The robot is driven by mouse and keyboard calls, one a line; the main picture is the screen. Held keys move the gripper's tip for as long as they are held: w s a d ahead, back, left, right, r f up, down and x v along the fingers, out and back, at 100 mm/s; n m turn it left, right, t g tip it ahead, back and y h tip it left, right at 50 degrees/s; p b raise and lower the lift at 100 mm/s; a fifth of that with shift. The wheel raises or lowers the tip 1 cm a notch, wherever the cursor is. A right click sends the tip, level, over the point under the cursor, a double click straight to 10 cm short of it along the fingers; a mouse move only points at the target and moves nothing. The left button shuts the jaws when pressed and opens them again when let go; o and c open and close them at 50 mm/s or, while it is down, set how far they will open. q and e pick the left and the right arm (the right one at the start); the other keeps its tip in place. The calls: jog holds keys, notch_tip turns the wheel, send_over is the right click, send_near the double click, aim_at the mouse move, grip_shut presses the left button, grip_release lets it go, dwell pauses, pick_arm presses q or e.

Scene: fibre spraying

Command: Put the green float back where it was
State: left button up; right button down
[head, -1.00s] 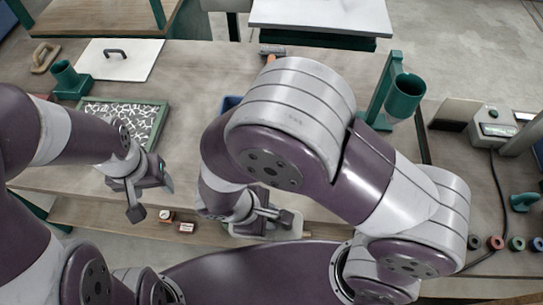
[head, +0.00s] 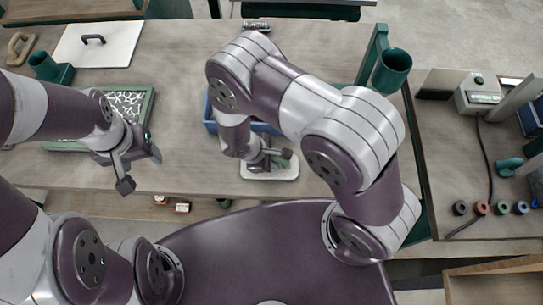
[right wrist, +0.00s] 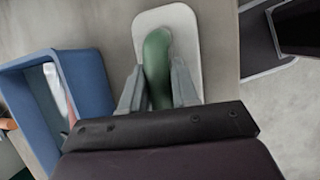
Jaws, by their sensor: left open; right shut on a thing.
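The green float shows in the right wrist view as a pale rounded plate (right wrist: 190,20) with a green handle (right wrist: 158,55). My right gripper (right wrist: 158,84) is shut on that handle. In the head view, the float's pale plate (head: 270,172) is over the near part of the table, just in front of the blue bin, under my right gripper (head: 268,156). I cannot tell whether the plate touches the table. My left gripper (head: 138,168) is open and empty, over the table's front edge at the left.
The blue bin (head: 210,116) is partly hidden by my right arm; its wall (right wrist: 90,80) is left of the float in the wrist view. A green-framed panel (head: 146,105), white board (head: 115,50) and green cup holder (head: 392,68) stand around. Table between left gripper and bin is clear.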

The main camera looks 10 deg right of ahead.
jog(key=shift+w+f, duration=0.15)
jog(key=shift+f, duration=0.05)
jog(key=c, duration=0.8)
grip_release()
jog(key=shift+c, duration=0.2)
